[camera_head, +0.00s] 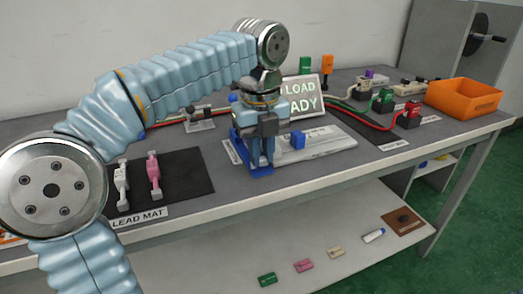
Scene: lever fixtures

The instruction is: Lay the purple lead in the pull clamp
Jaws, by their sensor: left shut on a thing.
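My left gripper (263,158) points down at the bench middle, in front of a blue fixture (242,150). Its fingers are shut on what looks like a part of this fixture, mostly hidden by the gripper. A grey-white base with a blue block (298,141) lies just right of the gripper. I cannot tell for sure which of these parts is the pull clamp. A device with a purple top (370,73) stands at the back right. A pink lead (153,172) and a white lead (122,185) lie on the black lead mat (187,178). My right gripper is out of view.
A sign (303,97), partly hidden by my arm, stands behind the fixture. Red and green cables run to devices (411,115) at the right, near an orange bin (463,97). Small blocks lie on the lower shelf (300,235). The bench front between mat and fixture is clear.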

